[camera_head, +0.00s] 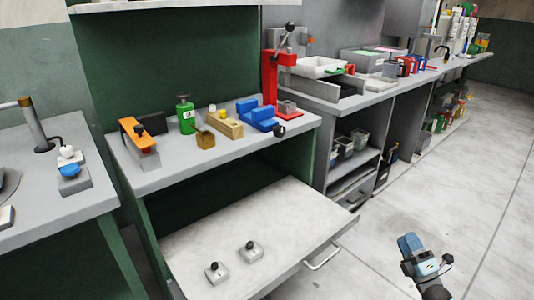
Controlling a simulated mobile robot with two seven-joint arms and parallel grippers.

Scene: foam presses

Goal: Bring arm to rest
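My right gripper (409,244) shows at the lower right, a small grey and blue shape held over the bare floor, right of the pulled-out drawer and clear of it. Its fingers are too small to tell open from shut, and I see nothing clearly held in it. My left gripper and arm are not in view.
An open drawer (262,232) with a metal handle (323,258) juts out below the workbench (225,152), with two small grey blocks on it. A red press (271,75) and several tools stand on the bench. The floor (470,180) at the right is free.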

